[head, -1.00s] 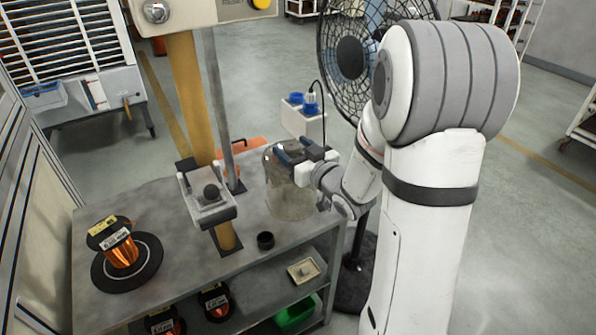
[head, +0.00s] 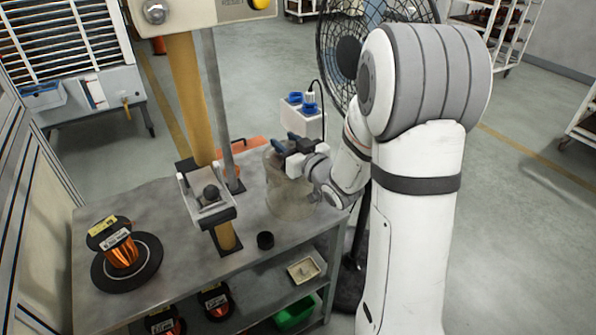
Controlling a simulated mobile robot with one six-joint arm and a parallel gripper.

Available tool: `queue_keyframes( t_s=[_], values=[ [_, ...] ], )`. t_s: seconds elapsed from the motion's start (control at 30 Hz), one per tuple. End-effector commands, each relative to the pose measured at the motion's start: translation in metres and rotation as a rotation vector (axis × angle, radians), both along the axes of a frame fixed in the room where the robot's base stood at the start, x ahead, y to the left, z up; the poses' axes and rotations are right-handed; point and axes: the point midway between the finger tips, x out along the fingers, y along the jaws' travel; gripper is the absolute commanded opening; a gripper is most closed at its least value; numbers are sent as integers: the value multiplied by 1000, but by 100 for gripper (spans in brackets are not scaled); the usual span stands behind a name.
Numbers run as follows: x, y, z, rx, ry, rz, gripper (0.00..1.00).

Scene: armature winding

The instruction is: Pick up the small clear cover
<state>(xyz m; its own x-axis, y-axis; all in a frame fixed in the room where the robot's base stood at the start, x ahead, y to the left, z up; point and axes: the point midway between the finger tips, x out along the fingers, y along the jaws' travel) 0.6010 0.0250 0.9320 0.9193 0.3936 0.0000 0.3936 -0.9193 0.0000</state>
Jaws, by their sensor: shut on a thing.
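The clear cover (head: 289,201) is a see-through, cylinder-like shape with a greyish tint. It stands upright at the right end of the grey workbench, and I cannot tell whether its base touches the top. My gripper (head: 281,150) is at the cover's upper part, coming in from the right, with dark blue finger parts. It is shut on the cover's upper part; the fingertips are small and partly hidden.
A yellow post and a grey rod rise through the bench (head: 170,205). A copper wire spool (head: 122,252) sits on a black disc at left. A white box with blue caps (head: 301,117) and a fan (head: 348,60) stand behind.

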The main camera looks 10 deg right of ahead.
Motion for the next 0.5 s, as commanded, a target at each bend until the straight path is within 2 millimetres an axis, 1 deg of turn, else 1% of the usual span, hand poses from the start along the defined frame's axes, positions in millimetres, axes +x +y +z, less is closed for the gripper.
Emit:
queue_keyframes(
  t_s=[0.03, 0.23, 0.5],
  values=[
    [0, 0, 0, 0, 0, 0, 17],
    [0, 0, 0, 0, 0, 1, 1],
    [0, 1, 0, 0, -1, 1, 0]
  ],
)
